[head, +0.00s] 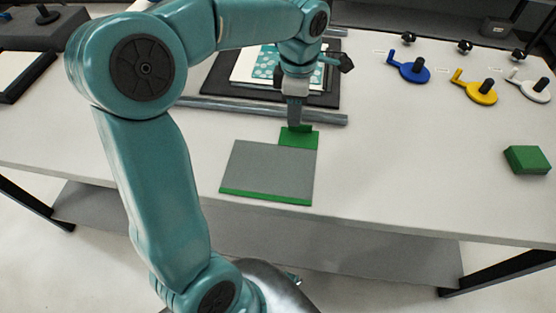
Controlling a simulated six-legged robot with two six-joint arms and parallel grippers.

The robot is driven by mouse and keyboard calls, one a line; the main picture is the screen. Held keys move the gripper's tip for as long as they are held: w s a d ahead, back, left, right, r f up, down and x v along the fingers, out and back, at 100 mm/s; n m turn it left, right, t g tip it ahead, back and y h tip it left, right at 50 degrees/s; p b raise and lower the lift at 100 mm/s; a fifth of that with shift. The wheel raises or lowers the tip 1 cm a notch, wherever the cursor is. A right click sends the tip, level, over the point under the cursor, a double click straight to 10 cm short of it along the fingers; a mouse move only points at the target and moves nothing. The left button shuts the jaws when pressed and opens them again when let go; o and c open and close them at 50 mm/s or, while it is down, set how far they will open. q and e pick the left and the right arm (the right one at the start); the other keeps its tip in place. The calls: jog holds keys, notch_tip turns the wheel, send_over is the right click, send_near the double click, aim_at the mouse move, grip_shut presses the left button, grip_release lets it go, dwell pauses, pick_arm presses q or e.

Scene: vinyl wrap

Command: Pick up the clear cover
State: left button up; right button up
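I cannot surely make out which thing is the clear cover. A flat grey panel (268,170) with a green strip along its near edge lies near the table's front edge. A green tab (298,140) shows at its far right corner. My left gripper (297,124) points down at this tab, with its fingertips at or just over a small raised green edge. Its fingers look close together, but whether they hold the green piece cannot be told. A teal-patterned sheet in a white frame (240,69) lies behind, partly hidden by my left arm. My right gripper is out of view.
A grey bar (230,108) lies in front of the dark mat (215,81). Blue (412,70), yellow (480,94) and white (535,90) handled tools lie at the right. A green block (527,160) sits near the right edge. The table between panel and block is clear.

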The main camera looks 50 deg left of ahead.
pick_arm(q)
notch_tip(320, 180, down, 4)
jog(key=shift+d+f, duration=0.1)
grip_shut()
